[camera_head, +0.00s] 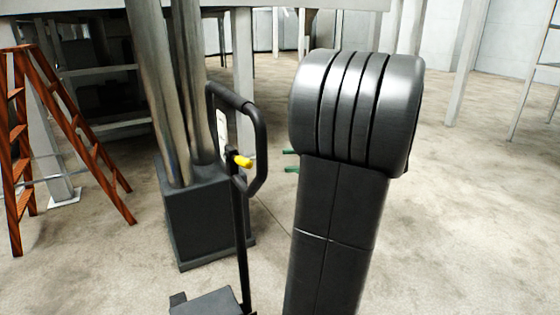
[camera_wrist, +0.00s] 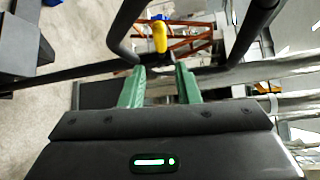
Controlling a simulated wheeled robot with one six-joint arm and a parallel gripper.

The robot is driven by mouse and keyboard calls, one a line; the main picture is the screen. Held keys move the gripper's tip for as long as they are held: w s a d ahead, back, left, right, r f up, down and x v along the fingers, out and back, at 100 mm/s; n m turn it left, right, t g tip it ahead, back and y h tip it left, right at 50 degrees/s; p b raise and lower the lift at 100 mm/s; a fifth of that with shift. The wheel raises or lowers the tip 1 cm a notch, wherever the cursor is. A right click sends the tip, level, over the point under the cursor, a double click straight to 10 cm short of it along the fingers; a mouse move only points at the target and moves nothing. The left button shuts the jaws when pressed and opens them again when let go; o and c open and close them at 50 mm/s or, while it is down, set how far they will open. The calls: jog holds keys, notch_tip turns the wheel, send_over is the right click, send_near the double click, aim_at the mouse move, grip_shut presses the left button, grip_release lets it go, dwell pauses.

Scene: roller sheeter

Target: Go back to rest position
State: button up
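My gripper (camera_wrist: 160,70) shows in the wrist view as two green fingers held apart, with nothing gripped between them. In the head view the green fingertips of my gripper (camera_head: 291,161) poke out left of my black arm, which hides the rest. A black looped handle (camera_head: 262,140) on a thin post stands just left of the fingertips, with a yellow knob (camera_head: 242,161) on it. In the wrist view the yellow knob (camera_wrist: 160,37) lies just beyond the fingertips, and the handle's dark bars (camera_wrist: 125,35) run close to them. I cannot tell any contact.
A dark pedestal (camera_head: 203,215) with metal columns (camera_head: 160,90) stands behind the handle. A wooden ladder (camera_head: 75,125) is at the left. White posts (camera_head: 468,65) stand at the back. Concrete floor (camera_head: 470,220) is clear at the right.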

aim_at(244, 162)
jog(key=shift+d, duration=0.25)
jog(key=x, duration=1.4)
jog(key=shift+s+r, duration=0.1)
jog(key=shift+d, duration=0.1)
